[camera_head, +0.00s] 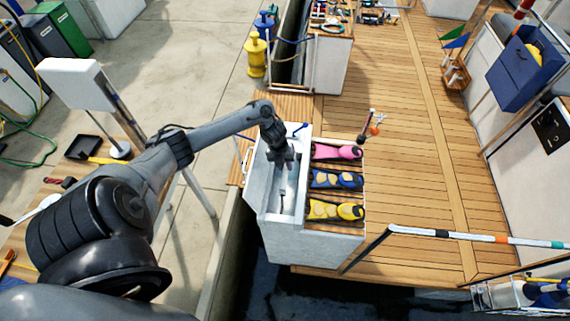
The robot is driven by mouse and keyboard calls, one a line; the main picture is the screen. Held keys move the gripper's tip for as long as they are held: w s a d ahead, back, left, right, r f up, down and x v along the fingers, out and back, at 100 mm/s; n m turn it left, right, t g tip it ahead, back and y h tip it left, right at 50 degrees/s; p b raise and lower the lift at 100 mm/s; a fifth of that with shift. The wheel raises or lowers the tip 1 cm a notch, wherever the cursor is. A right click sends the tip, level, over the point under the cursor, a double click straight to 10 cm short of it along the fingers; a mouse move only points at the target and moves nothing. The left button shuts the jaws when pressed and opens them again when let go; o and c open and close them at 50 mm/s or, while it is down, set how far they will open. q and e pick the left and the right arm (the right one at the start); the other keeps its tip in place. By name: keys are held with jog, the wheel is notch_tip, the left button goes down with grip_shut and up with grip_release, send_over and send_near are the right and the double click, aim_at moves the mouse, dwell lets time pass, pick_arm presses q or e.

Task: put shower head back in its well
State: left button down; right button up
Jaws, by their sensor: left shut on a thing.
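My left arm reaches in from the left, and my left gripper (285,167) points down into the open top of a white box-shaped well (248,192) at the deck's edge. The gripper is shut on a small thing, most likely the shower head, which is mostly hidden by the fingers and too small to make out. A thin dark shape (282,198) shows lower inside the well, below the fingers; I cannot tell whether it is a hose or a fitting. My right gripper is not in view.
Pink fins (336,152), blue fins (336,180) and yellow fins (336,211) lie in slots right of the well. A striped pole (460,236) crosses the front right. Open wooden deck (410,180) lies beyond. A white-headed stand (75,82) is at left.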

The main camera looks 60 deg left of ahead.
pick_arm(q)
jog(key=shift+f+b, duration=3.15)
jog(key=shift+f, duration=0.75)
jog(key=c, duration=0.8)
grip_release()
jog(key=r, duration=0.3)
jog(key=s+r+p, duration=0.1)
jog(key=r, duration=0.3)
jog(key=a+r, duration=0.1)
jog(key=r, duration=0.2)
jog(key=shift+s+a+r+p, duration=0.1)
jog(key=shift+s+r+p, duration=0.2)
jog(key=shift+s+p, duration=0.1)
